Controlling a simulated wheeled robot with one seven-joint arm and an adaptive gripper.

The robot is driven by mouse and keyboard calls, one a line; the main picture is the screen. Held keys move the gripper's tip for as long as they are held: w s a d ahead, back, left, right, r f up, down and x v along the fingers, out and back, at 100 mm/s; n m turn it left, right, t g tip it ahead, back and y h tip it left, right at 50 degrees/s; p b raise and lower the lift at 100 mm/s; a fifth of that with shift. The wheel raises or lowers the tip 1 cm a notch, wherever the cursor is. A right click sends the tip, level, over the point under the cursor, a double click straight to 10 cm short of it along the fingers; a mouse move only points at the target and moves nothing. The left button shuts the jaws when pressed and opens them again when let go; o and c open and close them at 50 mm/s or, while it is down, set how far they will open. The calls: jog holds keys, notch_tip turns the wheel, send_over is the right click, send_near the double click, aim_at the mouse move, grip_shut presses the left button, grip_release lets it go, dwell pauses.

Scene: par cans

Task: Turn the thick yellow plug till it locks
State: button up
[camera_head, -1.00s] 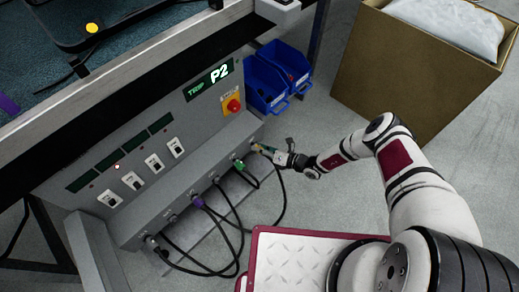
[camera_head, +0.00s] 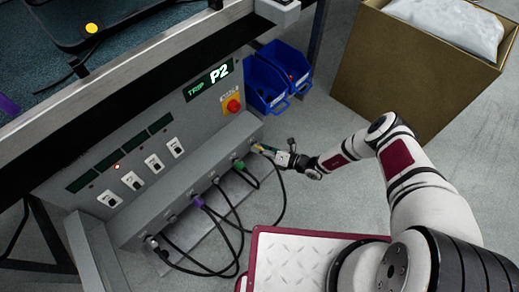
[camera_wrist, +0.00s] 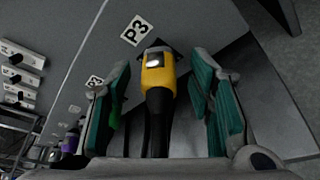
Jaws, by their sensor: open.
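The thick yellow plug (camera_wrist: 158,72) sits in the socket by the P3 label, with its black cable running back between the fingers in the wrist view. Its yellow body also shows as a small patch at the panel's lower right in the head view (camera_head: 258,147). My gripper (camera_wrist: 160,95) is open, with one green-padded finger on each side of the plug and a gap on both sides. In the head view my gripper (camera_head: 275,154) is at the right end of the socket row. Whether the plug is fully locked cannot be told.
A green plug (camera_head: 239,164) and a purple plug (camera_head: 198,202) stand farther left in the row, with black cables hanging below. Blue bins (camera_head: 268,85) and a red knob (camera_head: 233,105) are above. A cardboard box (camera_head: 400,75) stands at the back right.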

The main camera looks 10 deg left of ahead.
jog(key=v, duration=1.1)
jog(key=shift+d, duration=0.15)
jog(key=shift+r, duration=0.1)
